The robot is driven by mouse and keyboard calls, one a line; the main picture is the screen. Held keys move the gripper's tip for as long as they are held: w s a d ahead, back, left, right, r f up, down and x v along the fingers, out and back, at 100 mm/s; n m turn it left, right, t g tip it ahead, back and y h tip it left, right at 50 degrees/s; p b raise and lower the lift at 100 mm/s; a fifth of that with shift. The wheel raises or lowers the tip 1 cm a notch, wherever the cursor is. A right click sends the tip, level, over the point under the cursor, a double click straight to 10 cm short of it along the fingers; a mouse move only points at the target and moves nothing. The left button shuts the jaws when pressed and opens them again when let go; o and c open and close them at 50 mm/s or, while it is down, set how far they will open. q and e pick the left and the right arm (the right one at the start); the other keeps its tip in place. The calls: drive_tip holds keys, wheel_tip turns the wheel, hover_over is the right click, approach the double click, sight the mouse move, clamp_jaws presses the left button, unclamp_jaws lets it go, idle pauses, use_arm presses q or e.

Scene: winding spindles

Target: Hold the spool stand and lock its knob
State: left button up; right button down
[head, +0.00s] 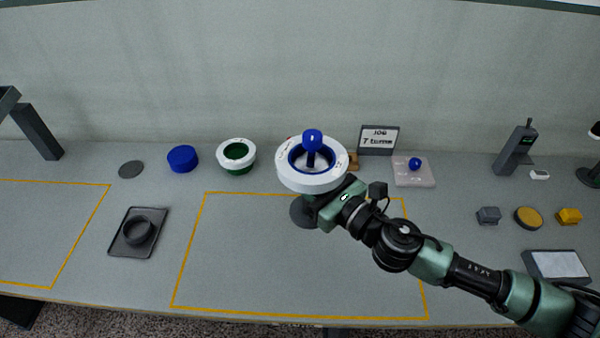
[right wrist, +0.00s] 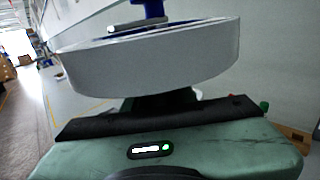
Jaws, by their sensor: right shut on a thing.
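The spool stand (head: 303,212) has a round dark base on the table. A wide white ring (head: 313,180) with a blue inside sits on it, and a blue knob (head: 312,137) stands on top at the centre. My right gripper (head: 328,203) reaches in from the right, just under the ring, and is shut on the stand's dark middle part. In the right wrist view the ring (right wrist: 150,68) fills the top and hides most of the fingers; the blue knob (right wrist: 150,9) is cut off by the upper edge. My left gripper is not in view.
A dark tray (head: 116,246) lies left. Small blocks (head: 489,215) lie right. The yellow-outlined area in front (head: 270,270) is mostly clear.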

wheel_tip(320, 180, down, 19)
drive_tip(key=b, duration=1.5)
drive_tip(key=shift+r+b, duration=0.2)
drive_tip(key=shift+b, duration=0.1)
drive_tip(key=shift+f+b, duration=0.55)
drive_tip(key=shift+f, duration=0.1)
idle(1.0)
drive_tip(key=shift+s, duration=0.1)
